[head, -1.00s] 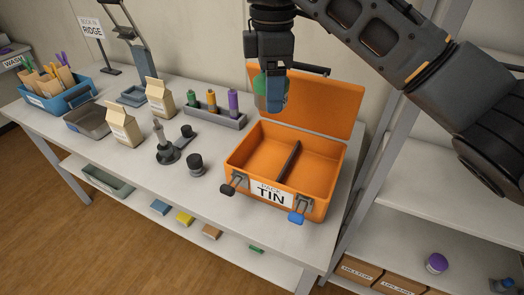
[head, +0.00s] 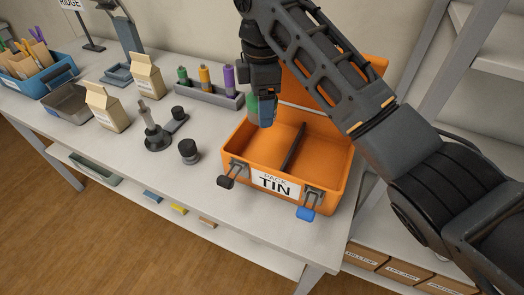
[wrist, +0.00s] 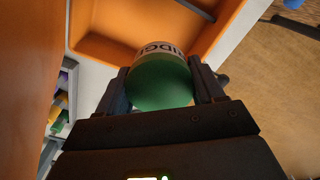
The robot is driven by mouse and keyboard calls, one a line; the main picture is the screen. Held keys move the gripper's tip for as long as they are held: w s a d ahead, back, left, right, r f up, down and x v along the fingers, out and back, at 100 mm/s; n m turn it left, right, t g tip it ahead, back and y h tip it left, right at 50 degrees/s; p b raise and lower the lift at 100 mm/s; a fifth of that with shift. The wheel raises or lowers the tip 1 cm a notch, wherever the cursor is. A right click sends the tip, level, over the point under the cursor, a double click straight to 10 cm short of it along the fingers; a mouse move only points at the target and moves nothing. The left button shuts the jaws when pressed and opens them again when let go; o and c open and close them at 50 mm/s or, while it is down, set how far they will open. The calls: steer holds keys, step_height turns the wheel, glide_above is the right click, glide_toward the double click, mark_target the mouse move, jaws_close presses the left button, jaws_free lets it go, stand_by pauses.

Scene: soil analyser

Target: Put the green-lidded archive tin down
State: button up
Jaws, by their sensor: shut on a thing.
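The green-lidded archive tin (wrist: 160,82) is between my gripper's fingers in the wrist view, its label partly readable as "RIDGE". In the head view a green part of the tin (head: 252,106) shows beside the fingers. My gripper (head: 264,112) is shut on it, above the back left of the open orange pack tin (head: 333,183). The pack tin has a dark divider (head: 294,148), and both compartments look empty where visible. Its raised lid (head: 290,85) is partly hidden by my arm. The held tin's underside is hidden.
Left of the pack tin stand a dark knob-topped object (head: 188,150), a grey stand (head: 155,135) and a rack of coloured tubes (head: 205,88). Paper cartons (head: 105,110) and a blue bin (head: 40,75) are farther left. The bench front is clear.

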steer(key=b, duration=0.1)
glide_above(262, 156)
step_height(262, 156, down, 8)
steer(key=shift+r, duration=0.25)
steer(key=shift+f, duration=2.75)
steer(key=shift+f, duration=0.2)
steer(key=o, duration=1.1)
steer(key=shift+o, duration=0.2)
steer(key=shift+r, duration=0.1)
step_height(262, 156, up, 12)
steer(key=shift+r+p, duration=0.1)
steer(key=shift+p, duration=0.6)
